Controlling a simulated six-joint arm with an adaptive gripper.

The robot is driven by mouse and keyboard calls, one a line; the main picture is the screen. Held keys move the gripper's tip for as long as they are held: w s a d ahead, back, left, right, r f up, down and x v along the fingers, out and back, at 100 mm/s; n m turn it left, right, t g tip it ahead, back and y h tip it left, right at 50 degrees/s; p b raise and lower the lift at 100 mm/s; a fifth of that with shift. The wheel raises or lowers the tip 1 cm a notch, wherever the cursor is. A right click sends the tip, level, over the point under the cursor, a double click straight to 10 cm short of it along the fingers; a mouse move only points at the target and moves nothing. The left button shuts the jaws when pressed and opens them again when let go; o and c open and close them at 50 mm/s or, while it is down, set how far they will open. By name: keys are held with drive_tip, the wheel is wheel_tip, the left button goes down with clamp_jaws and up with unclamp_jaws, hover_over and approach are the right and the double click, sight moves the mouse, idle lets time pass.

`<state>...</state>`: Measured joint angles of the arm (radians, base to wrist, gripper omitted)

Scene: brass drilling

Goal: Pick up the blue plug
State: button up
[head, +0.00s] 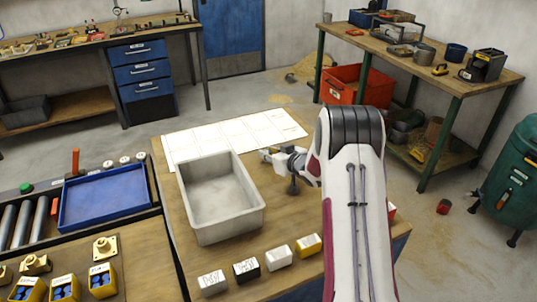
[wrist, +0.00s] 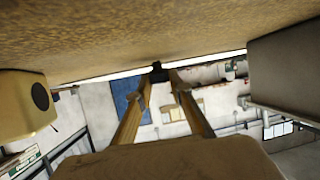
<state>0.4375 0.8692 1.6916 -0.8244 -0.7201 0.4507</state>
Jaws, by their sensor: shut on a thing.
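In the head view my gripper (head: 267,154) is beside the right rim of the pale grey bin, over the wooden table. In the wrist view the two tan fingers of my gripper (wrist: 165,73) lie close together, with a small dark thing (wrist: 157,66) at their tips. The fingers are shut on it, but its colour and shape are too unclear to call it the blue plug. Several blue plugs (head: 65,291) sit in yellow boxes at the lower left.
The pale grey bin (head: 255,222) looks empty. A white sheet (head: 275,122) lies behind it. Small white, black and yellow blocks (head: 308,246) line the table's front. A blue tray (head: 105,193) stands at the left. In the wrist view a yellow block (wrist: 22,105) is near at the left.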

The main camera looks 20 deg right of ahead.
wheel_tip(320, 180, up, 10)
drive_tip(key=shift+f, duration=0.15)
idle(0.5)
